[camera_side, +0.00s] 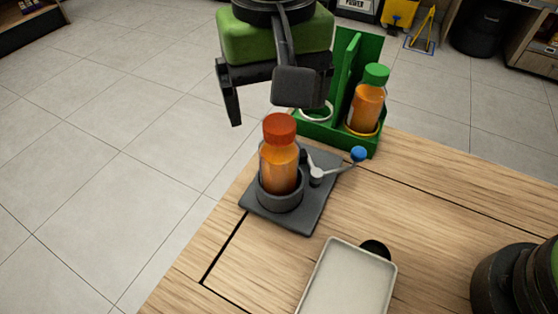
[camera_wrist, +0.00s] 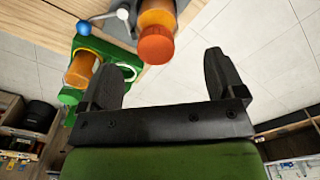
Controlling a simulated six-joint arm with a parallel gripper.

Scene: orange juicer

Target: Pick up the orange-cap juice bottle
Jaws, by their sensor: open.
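The orange-cap juice bottle (camera_side: 280,157) stands upright in a round dark holder (camera_side: 281,198) on a grey base plate near the table's corner. In the wrist view the bottle (camera_wrist: 157,40) shows with its cap toward me, beyond the fingertips and between their lines. My gripper (camera_side: 268,112) is open and empty, above and behind the bottle in the side view. Its two fingers also show apart in the wrist view (camera_wrist: 162,75). A green-cap juice bottle (camera_side: 367,103) stands in a green rack (camera_side: 373,145) and also shows in the wrist view (camera_wrist: 79,71).
A lever with a blue knob (camera_side: 358,154) sits beside the orange-cap bottle, on the same base plate. A white tray (camera_side: 348,283) lies at the front of the wooden table (camera_side: 440,205). The rack's left slot has an empty white ring (camera_side: 318,113).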

